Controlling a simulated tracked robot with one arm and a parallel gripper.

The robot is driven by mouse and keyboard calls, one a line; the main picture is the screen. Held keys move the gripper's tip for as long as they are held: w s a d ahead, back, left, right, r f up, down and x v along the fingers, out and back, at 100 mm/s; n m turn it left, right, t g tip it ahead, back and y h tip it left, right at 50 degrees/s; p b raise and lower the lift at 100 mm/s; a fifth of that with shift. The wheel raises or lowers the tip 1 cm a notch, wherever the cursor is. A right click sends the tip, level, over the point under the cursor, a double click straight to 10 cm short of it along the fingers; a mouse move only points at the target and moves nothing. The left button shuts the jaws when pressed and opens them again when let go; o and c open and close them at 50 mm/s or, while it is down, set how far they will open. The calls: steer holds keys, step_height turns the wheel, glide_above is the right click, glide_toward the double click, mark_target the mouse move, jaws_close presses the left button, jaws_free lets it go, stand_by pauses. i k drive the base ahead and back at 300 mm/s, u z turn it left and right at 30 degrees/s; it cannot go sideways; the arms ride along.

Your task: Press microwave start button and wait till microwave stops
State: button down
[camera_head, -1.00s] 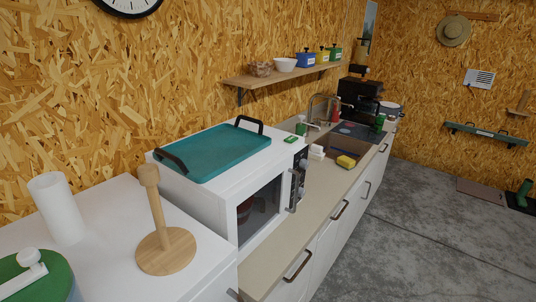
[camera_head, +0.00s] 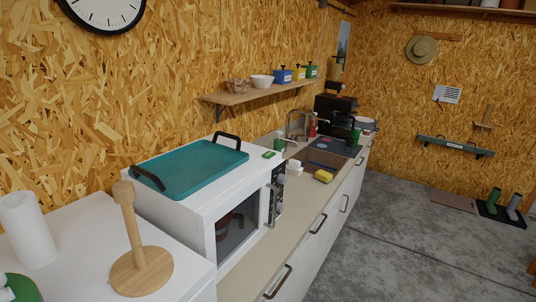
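The white microwave (camera_head: 182,216) stands on the bench at left of centre, with its dark glass door facing right and forward. A reddish-brown item (camera_head: 226,226) shows dimly behind the glass. The control panel (camera_head: 277,188) is on the far side of the door, next to the vertical handle, and is seen at a steep angle. Single buttons, including the start button, are too small to tell. A teal tray (camera_head: 190,168) with black handles lies on top of the microwave. My gripper is not in view.
A wooden paper-towel stand (camera_head: 141,268) and a white roll (camera_head: 28,230) are on the near left surface. Beyond the microwave are a sink (camera_head: 322,158), a yellow sponge (camera_head: 323,176) and a dark coffee machine (camera_head: 335,115). The concrete floor (camera_head: 410,230) at right is open.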

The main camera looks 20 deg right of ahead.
mark_target(269, 154)
steer(key=k, duration=0.6)
steer(key=z, duration=0.35)
steer(key=i, duration=0.6)
steer(key=z, duration=0.8)
steer(key=i, duration=1.3)
steer(key=u, duration=0.3)
steer(key=i, duration=0.95)
steer(key=u, duration=0.6)
